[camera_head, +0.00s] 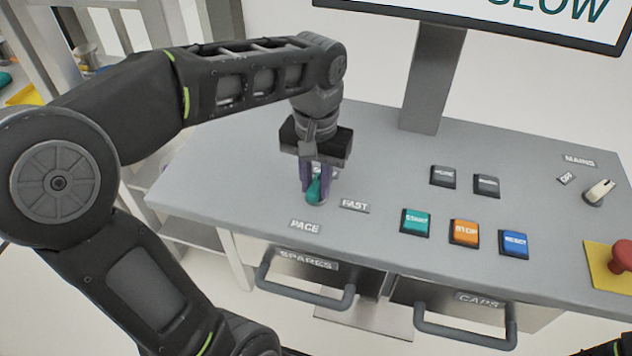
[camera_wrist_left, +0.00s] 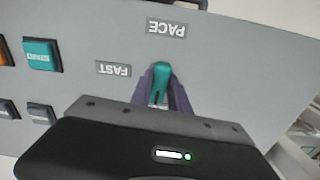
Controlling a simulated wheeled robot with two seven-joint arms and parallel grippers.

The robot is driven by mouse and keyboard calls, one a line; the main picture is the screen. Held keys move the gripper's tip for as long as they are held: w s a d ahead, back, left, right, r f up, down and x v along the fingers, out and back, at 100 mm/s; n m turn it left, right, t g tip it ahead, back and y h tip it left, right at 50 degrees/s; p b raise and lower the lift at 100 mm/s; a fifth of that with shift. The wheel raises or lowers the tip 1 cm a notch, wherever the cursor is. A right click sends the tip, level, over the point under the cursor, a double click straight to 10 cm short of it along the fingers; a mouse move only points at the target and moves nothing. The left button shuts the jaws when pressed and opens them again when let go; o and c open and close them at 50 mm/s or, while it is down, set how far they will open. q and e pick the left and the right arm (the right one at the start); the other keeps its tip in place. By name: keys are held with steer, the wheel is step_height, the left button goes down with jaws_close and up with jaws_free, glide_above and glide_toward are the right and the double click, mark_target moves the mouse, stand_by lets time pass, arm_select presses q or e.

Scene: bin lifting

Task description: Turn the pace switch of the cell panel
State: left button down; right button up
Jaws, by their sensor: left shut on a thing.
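The teal pace switch (camera_head: 313,190) stands on the grey panel top, behind the PACE label (camera_head: 305,227) and left of the FAST label (camera_head: 354,206). My left gripper (camera_head: 316,188) points down over it and is shut on its knob, one purple finger on each side. In the left wrist view the teal knob (camera_wrist_left: 160,84) sits between the two fingers (camera_wrist_left: 161,95), with the PACE label (camera_wrist_left: 166,28) beyond it. The gripper hides the switch's base and most of another label behind it. The screen (camera_head: 560,20) shows "SLOW". My right gripper does not show clearly.
START (camera_head: 416,221), STOP (camera_head: 464,232) and RESET (camera_head: 514,243) buttons lie to the right, with two dark buttons behind. A mains switch (camera_head: 599,192) and a red emergency button (camera_head: 622,255) are at far right. Drawer handles (camera_head: 305,291) stick out in front. The screen post (camera_head: 433,80) rises behind.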

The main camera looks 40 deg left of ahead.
mark_target(316, 184)
arm_select(q)
steer(key=shift+n, duration=0.5)
steer(key=c, duration=1.2)
jaws_free()
steer(key=shift+c, duration=0.2)
steer(key=shift+w+r, duration=0.1)
steer(key=shift+r, duration=0.5)
step_height(316, 184, up, 6)
steer(key=shift+f+p, duration=0.1)
steer(key=shift+p, duration=1)
steer(key=shift+r+p, duration=0.4)
steer(key=shift+r, duration=0.05)
